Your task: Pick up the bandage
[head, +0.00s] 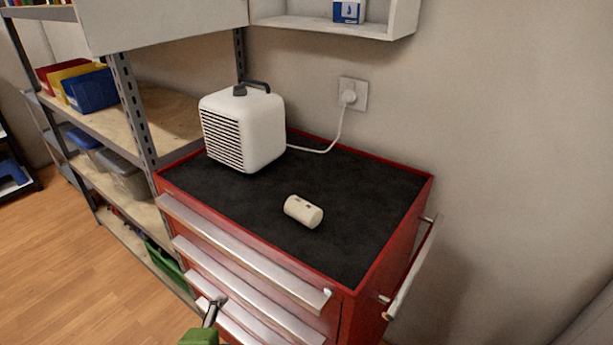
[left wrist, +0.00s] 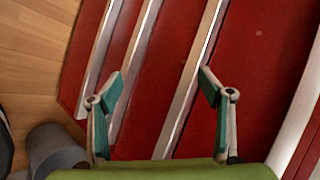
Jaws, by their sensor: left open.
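The bandage (head: 303,211) is a cream-coloured roll lying on its side on the black top of the red tool cabinet (head: 386,238), near the middle. My left gripper shows at the bottom of the head view (head: 212,312), in front of the cabinet drawers and below the bandage. In the left wrist view the left gripper (left wrist: 160,88) has its two fingers spread wide with nothing between them. Behind them are only red drawer fronts and silver handles. The bandage is not in the left wrist view. My right gripper is not in view.
A white heater-like box (head: 243,130) stands at the cabinet top's back left, its cord running to a wall socket (head: 352,94). Metal shelving (head: 127,110) with bins is at left. A wall shelf (head: 385,25) hangs above. The black top right of the bandage is clear.

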